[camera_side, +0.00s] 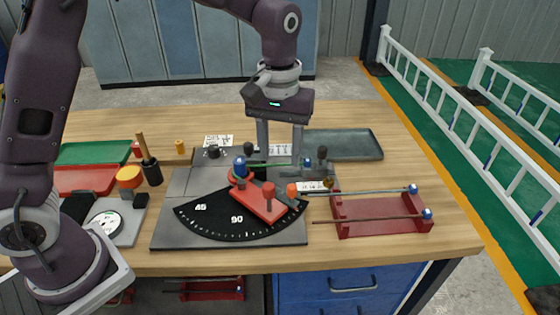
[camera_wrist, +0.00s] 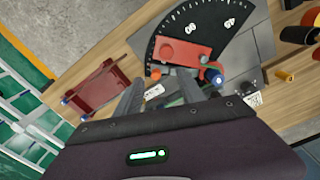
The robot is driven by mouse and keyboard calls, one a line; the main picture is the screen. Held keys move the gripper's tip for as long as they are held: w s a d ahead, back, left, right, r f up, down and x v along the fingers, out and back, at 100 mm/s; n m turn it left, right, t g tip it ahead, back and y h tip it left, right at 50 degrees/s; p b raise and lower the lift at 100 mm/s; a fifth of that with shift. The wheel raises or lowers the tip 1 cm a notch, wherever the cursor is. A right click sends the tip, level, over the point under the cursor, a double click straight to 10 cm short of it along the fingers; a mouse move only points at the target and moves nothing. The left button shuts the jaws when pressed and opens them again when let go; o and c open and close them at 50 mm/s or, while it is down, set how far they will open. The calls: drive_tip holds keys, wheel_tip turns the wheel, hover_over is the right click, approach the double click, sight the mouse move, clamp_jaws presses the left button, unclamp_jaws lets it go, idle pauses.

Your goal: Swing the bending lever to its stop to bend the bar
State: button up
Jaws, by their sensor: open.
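The red bending lever (camera_side: 262,202) lies over the black dial marked 45 and 90 (camera_side: 205,215), near the 90 side. It carries a red knob and an orange knob stands close by. In the wrist view the lever (camera_wrist: 185,52) is beyond my fingers. A green bar (camera_side: 268,165) lies across the bender beside the blue-topped pin (camera_side: 239,165). My gripper (camera_side: 280,158) is open and points down above the back of the bender, behind the lever and apart from it. Its fingers also show in the wrist view (camera_wrist: 160,92).
A red rack (camera_side: 380,213) with blue-capped bars stands right of the bender. A grey tray (camera_side: 343,145) is behind. A tool cup (camera_side: 152,172), an orange-topped item (camera_side: 129,177) and red and green trays are at left. The table's front right is clear.

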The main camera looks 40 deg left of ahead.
sight(269, 186)
drive_tip(key=shift+c, duration=0.3)
drive_tip(key=shift+s+m, duration=0.1)
drive_tip(key=shift+m, duration=0.2)
drive_tip(key=c, duration=0.4)
drive_tip(key=s+m, duration=0.1)
drive_tip(key=m, duration=0.4)
drive_tip(key=s+f+m, duration=0.1)
drive_tip(key=m, duration=0.1)
drive_tip(key=shift+s+a, duration=0.15)
drive_tip(key=shift+s, duration=0.2)
clamp_jaws()
drive_tip(key=s+d+f+m+t, duration=0.15)
drive_tip(key=s+m, duration=0.35)
drive_tip(key=m, duration=1.2)
drive_tip(key=s+f+m+t, duration=0.15)
drive_tip(key=s+m, duration=0.45)
drive_tip(key=m, duration=1.1)
drive_tip(key=x, duration=0.9)
drive_tip(key=shift+w+f, duration=0.15)
drive_tip(key=shift+f, duration=0.15)
drive_tip(key=shift+w+n, duration=0.3)
drive_tip(key=shift+w, duration=1.75)
